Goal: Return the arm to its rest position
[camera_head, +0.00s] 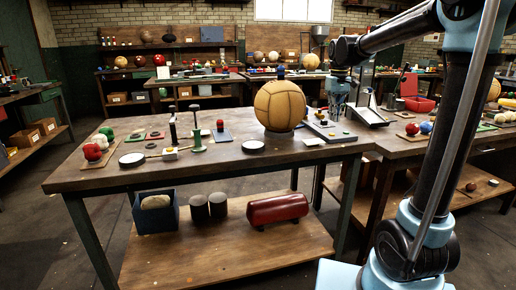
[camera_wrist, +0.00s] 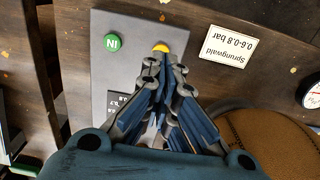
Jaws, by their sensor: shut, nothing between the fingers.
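My arm rises at the right of the head view and reaches left, with my gripper (camera_head: 338,108) pointing down at the right end of the front table (camera_head: 225,172). In the wrist view my gripper (camera_wrist: 166,72) has its fingers together with nothing between them. Below it is a grey panel (camera_wrist: 108,72) with a green button (camera_wrist: 112,42) marked IN and a yellow part (camera_wrist: 161,47) near the fingertips. The panel also shows in the head view (camera_head: 322,128). The gap between fingertips and panel is hard to judge.
A large tan leather ball (camera_head: 279,106) stands just left of my gripper; its edge shows in the wrist view (camera_wrist: 262,142). A white label card (camera_wrist: 229,42) lies beside the panel. A second table with a red bin (camera_head: 419,104) stands to the right.

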